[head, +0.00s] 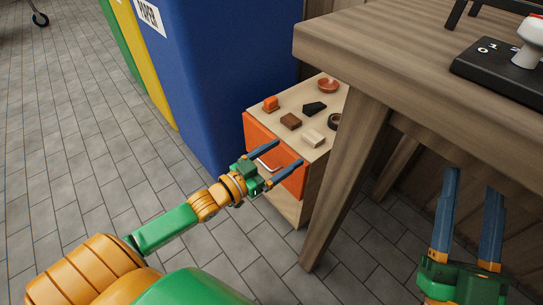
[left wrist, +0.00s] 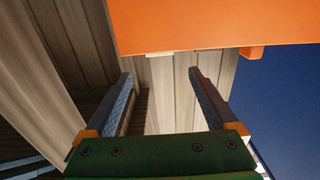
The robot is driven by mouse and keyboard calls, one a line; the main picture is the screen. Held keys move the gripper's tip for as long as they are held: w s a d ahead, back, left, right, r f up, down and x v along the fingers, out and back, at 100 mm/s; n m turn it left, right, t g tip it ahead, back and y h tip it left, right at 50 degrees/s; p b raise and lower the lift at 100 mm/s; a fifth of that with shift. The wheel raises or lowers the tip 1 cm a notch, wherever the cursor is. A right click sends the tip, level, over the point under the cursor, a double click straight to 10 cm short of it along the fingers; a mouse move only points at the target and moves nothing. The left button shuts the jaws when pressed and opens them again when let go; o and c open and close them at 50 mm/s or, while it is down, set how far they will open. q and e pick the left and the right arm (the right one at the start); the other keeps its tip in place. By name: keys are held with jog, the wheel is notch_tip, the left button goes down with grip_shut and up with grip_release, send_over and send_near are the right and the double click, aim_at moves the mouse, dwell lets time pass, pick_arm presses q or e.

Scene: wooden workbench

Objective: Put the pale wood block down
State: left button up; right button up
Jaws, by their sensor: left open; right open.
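The pale wood block (head: 313,138) lies on the top of a small cabinet (head: 285,104), near its front right part. My left gripper (head: 289,153) is open and empty, in front of the cabinet's orange front. It appears apart from the block. In the left wrist view, the open fingers (left wrist: 160,73) have nothing between them, and an orange panel (left wrist: 210,25) fills the top; the block is not seen there. My right gripper (head: 473,179) is open and empty at the lower right, beside the workbench.
An orange block (head: 270,104), a brown block (head: 291,121), a black piece (head: 315,108), a reddish dish (head: 328,85) and a dark ring (head: 334,122) share the cabinet top. The workbench (head: 400,45) and its leg (head: 345,180) stand right. A blue bin (head: 220,70) stands behind left.

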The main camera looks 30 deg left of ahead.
pick_arm(q)
jog(key=p+v, duration=0.1)
jog(key=v, duration=0.2)
jog(key=shift+s+a, duration=0.1)
jog(key=shift+s, duration=0.05)
pick_arm(e)
jog(key=w+f+g+h, duration=0.2)
jog(key=w+f+g, duration=0.1)
jog(key=f, duration=0.4)
jog(key=shift+w+d+f+m+g, duration=0.2)
jog(key=shift+f+m+g, duration=0.1)
jog(key=shift+g, duration=0.5)
